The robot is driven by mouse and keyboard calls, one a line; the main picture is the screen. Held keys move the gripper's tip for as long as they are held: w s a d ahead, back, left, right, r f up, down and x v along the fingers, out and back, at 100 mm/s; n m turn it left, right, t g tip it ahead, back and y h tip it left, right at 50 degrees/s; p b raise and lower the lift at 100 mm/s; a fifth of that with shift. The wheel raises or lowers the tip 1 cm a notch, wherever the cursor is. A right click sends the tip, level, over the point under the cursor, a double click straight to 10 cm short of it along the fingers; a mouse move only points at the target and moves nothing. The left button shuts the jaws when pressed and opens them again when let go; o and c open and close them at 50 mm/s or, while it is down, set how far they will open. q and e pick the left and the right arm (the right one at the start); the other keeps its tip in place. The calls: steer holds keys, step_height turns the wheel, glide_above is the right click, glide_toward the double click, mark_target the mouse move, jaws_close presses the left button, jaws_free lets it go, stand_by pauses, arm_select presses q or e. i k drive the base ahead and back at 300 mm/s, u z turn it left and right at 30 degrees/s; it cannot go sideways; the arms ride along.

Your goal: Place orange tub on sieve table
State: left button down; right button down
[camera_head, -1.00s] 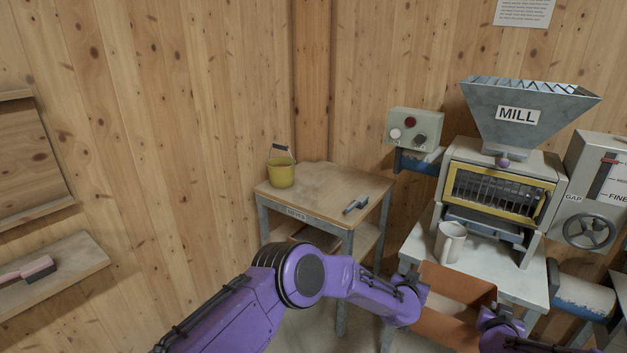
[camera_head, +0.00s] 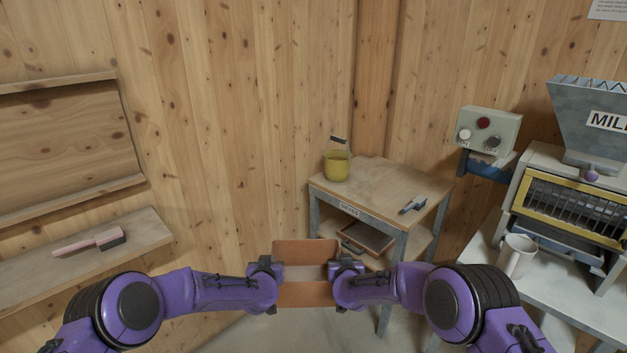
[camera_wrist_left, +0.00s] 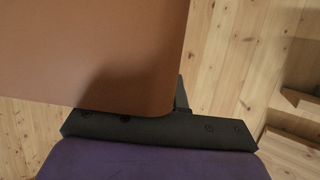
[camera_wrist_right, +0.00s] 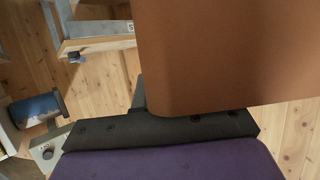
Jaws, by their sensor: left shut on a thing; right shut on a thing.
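The orange tub (camera_head: 305,295) is held between my two grippers in front of me, in the lower middle of the head view. Its orange wall also fills much of the left wrist view (camera_wrist_left: 90,50) and the right wrist view (camera_wrist_right: 225,50). My left gripper (camera_head: 274,272) is shut on the tub's left side. My right gripper (camera_head: 336,272) is shut on its right side. The fingertips are mostly hidden by the tub. The sieve table (camera_head: 385,186) stands beyond the tub, a little to the right, apart from it. Its label is partly legible.
A yellow bucket (camera_head: 337,166) stands at the table top's back left, and a small grey tool (camera_head: 413,204) lies at its right. The top between them is clear. A tray (camera_head: 367,236) sits on the lower shelf. A white mug (camera_head: 515,257) stands by the mill at right.

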mark_target(381, 193)
steer(key=u, duration=2)
steer(key=k, duration=1.2)
steer(key=z, duration=2)
steer(key=i, duration=1.05)
steer(key=z, duration=0.05)
